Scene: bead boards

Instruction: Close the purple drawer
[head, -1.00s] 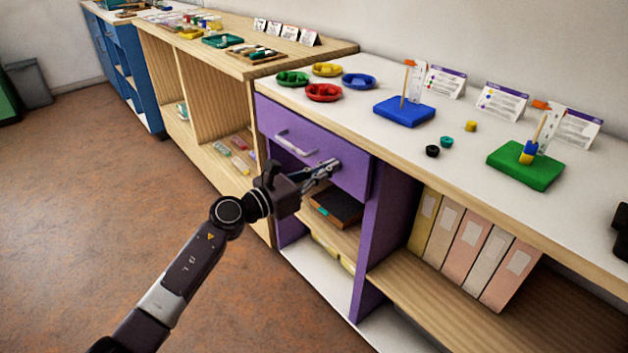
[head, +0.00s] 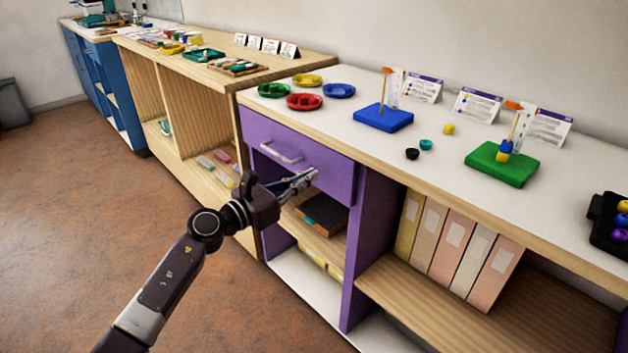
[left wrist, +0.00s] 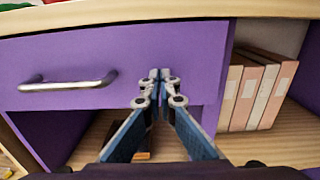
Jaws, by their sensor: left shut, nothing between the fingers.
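The purple drawer (head: 300,157) sits under the white counter in the purple cabinet, its front about flush with the cabinet as far as I can see. Its silver bar handle (head: 281,152) is on the left part of the front. In the left wrist view the drawer front (left wrist: 130,62) fills the upper left, with the handle (left wrist: 68,86) at left. My left gripper (head: 313,174) is shut and empty, its tips at the lower right part of the drawer front, right of the handle. The tips also show in the left wrist view (left wrist: 160,75). I cannot tell whether they touch. My right gripper is not in view.
Below the drawer, an open shelf holds a dark box (head: 322,214). Several binders (head: 450,240) stand to the right. The counter (head: 345,115) carries coloured bowls, a blue pegboard (head: 384,118) and a green one (head: 502,164). The floor (head: 90,220) at left is clear.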

